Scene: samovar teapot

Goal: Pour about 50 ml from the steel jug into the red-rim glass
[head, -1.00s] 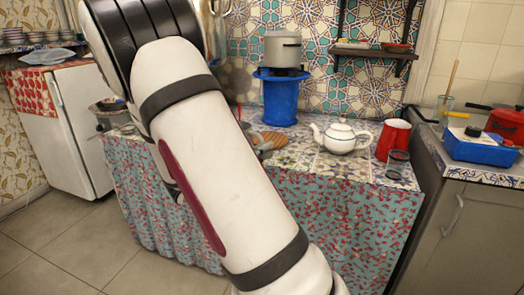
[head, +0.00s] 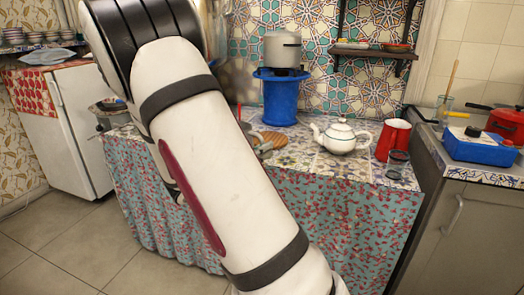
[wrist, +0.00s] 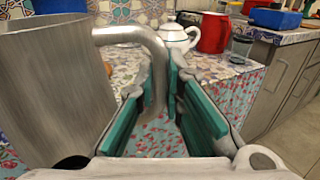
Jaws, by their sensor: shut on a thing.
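The steel jug (wrist: 52,95) fills the left of the wrist view, large and close, looking roughly upright. Its curved handle (wrist: 153,50) comes down between the teal pads of my gripper (wrist: 157,85), which is shut on it. The jug's contents cannot be seen. In the head view my arm hides the gripper and jug. A small clear glass (head: 398,158) stands on the tiled table at the right, by the red pitcher; it also shows in the wrist view (wrist: 240,47). Its rim colour is too small to tell.
A white teapot (head: 341,137) stands left of the red pitcher (head: 393,140). A blue stand (head: 280,98) bears a metal pot (head: 283,48) at the back. A counter (head: 465,175) with a blue burner (head: 478,146) adjoins at the right. The tabletop (head: 325,165) before the teapot is clear.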

